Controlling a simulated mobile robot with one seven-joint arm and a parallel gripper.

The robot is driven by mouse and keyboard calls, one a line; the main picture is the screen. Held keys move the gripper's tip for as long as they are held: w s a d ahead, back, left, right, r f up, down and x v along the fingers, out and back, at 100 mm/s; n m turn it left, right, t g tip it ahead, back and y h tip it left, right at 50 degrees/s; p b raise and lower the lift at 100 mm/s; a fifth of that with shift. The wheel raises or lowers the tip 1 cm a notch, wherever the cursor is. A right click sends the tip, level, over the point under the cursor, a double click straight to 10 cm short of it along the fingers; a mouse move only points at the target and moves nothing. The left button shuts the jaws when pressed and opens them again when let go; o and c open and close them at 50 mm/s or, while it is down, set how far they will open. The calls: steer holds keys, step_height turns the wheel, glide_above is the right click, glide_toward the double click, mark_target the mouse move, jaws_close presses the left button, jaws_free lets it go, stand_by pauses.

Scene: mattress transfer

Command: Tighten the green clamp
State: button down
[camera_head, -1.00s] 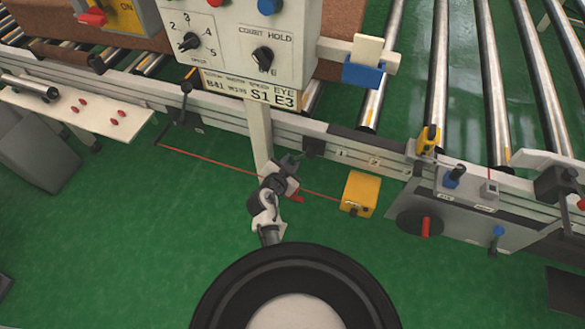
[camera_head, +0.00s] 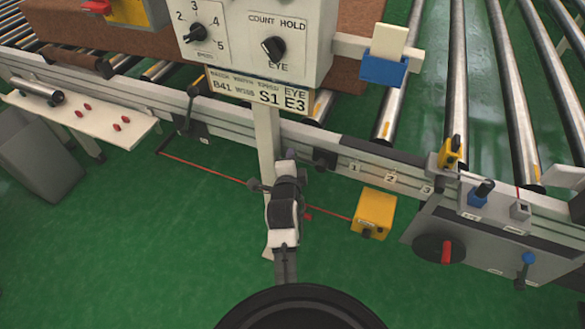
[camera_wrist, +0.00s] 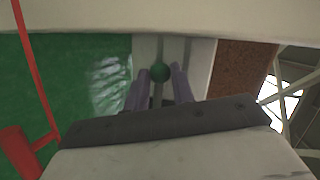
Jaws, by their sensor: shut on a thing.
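In the wrist view, a round green knob (camera_wrist: 160,72), which I take to be part of the green clamp, sits between the two fingers of my gripper (camera_wrist: 159,88). My gripper is shut on it. The clamp's body is mostly hidden behind the fingers and the wrist. In the head view, my arm reaches up in front of the pale post under the control panel. My fingertips and the green knob cannot be made out there.
The control panel (camera_head: 250,50) stands above my arm on the post. A grey unit with a red-handled wheel (camera_head: 438,248) is further right. Green floor (camera_head: 120,260) is open at left.

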steer(key=shift+d+r+m+t+b, duration=0.15)
steer(key=shift+r+m+t+b, duration=0.15)
steer(key=shift+r+m, duration=0.3)
steer(key=shift+r, duration=0.1)
steer(key=c, duration=1.2)
jaws_free()
steer(key=shift+s, duration=0.1)
